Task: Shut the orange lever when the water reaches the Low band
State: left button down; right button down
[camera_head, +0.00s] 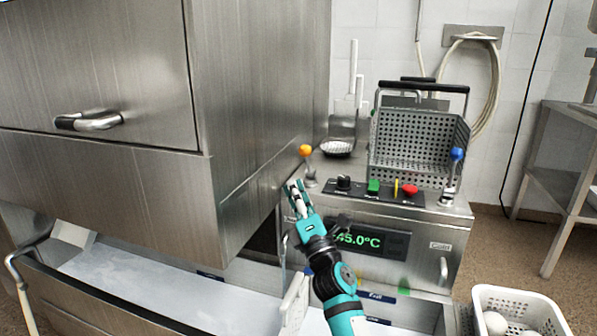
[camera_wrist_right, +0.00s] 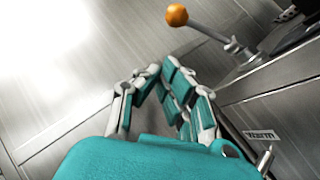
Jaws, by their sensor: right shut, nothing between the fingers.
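The orange lever (camera_head: 305,151) stands up at the left end of the fryer-like unit's top, a ball on a thin metal stem. Its ball and stem also show at the top of the right wrist view (camera_wrist_right: 177,15). My right gripper (camera_head: 296,187) is shut and empty, just below and left of the lever, apart from it. In the right wrist view its fingers (camera_wrist_right: 160,68) meet below the ball. Pale basins (camera_head: 130,272) lie low in front, with small dark blue labels (camera_head: 376,295) on the walls. I cannot make out the water level or a Low band. My left gripper is out of view.
A large steel hood (camera_head: 260,100) stands close left of my right gripper. A perforated basket (camera_head: 417,140), a blue-knobbed lever (camera_head: 457,155) and a control strip (camera_head: 375,190) are right of the orange lever. A green display (camera_head: 358,240) sits below. A white basket (camera_head: 517,310) stands lower right.

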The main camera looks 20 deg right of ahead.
aim_at(308, 162)
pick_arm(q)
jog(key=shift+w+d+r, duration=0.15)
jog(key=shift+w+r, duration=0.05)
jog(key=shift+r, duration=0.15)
pick_arm(e)
jog(key=shift+w+d+r, duration=0.3)
jog(key=shift+w+r, duration=0.25)
jog(key=shift+w, duration=0.1)
jog(key=shift+w+d+r, duration=0.35)
jog(key=shift+w+r, duration=0.25)
jog(key=shift+w+d+r, duration=0.3)
jog(key=shift+w+r, duration=0.25)
jog(key=shift+w, duration=0.1)
pick_arm(q)
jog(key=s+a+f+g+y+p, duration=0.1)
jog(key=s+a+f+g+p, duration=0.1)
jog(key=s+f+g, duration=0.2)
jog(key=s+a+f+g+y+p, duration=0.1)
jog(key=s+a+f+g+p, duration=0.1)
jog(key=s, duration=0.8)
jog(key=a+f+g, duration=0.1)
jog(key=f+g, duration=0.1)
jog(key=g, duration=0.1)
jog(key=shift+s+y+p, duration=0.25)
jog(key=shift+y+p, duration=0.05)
jog(key=shift+p, duration=0.1)
pick_arm(e)
jog(key=shift+w+d+r+m+h, duration=0.4)
jog(key=shift+r+m+h, duration=0.1)
jog(key=shift+r, duration=0.1)
